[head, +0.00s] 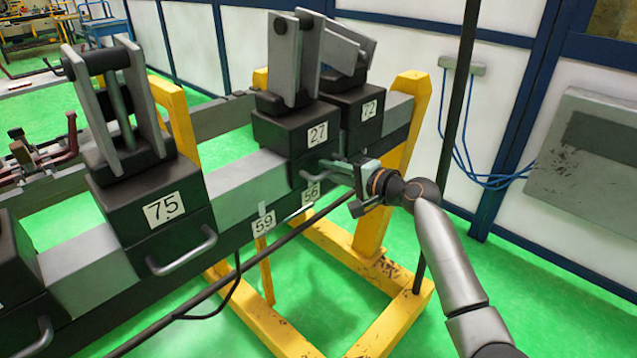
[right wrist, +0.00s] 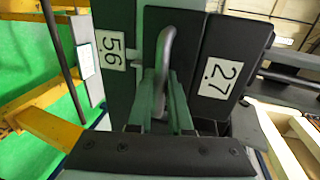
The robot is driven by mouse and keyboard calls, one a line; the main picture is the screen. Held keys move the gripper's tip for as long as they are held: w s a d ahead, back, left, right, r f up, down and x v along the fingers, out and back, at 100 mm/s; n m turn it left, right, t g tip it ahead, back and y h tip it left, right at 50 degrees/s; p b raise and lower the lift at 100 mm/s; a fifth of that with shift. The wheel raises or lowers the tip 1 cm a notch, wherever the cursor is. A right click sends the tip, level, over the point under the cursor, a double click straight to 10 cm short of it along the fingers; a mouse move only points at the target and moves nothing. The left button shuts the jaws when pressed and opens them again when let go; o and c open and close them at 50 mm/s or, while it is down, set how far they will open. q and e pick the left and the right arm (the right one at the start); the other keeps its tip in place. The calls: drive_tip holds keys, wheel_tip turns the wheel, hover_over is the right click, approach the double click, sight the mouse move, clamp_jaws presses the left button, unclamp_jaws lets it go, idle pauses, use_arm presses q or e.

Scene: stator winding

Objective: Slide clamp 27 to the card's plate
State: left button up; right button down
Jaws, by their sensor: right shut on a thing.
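Clamp 27 (head: 275,133) is a dark block with an upright grey lever, sitting on the grey rail in the head view. Its label and metal handle (right wrist: 165,65) show in the right wrist view. My right gripper (head: 350,182) is shut on that handle at the clamp's front side. Plate 56 (head: 310,195) is on the rail's side just below clamp 27; it also shows in the right wrist view (right wrist: 112,51). Plate 59 (head: 264,224) is farther left along the rail. I cannot make out a card that names a plate. My left gripper is out of view.
Clamp 72 (head: 352,112) stands close to clamp 27 on its right. Yellow stands (head: 400,125) hold the rail. A dark pole (head: 455,130) rises at the right.

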drive_tip(key=shift+s+a, duration=0.4)
drive_tip(key=shift+s, duration=0.05)
drive_tip(key=c, duration=0.9)
unclamp_jaws()
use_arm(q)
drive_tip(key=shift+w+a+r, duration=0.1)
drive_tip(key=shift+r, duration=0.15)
use_arm(e)
drive_tip(key=shift+o, duration=0.2)
drive_tip(key=shift+d, duration=0.15)
use_arm(q)
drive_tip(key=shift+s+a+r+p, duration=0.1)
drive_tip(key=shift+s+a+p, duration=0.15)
drive_tip(key=shift+p, duration=0.15)
use_arm(e)
drive_tip(key=v, duration=1.2)
drive_tip(key=shift+d, duration=0.2)
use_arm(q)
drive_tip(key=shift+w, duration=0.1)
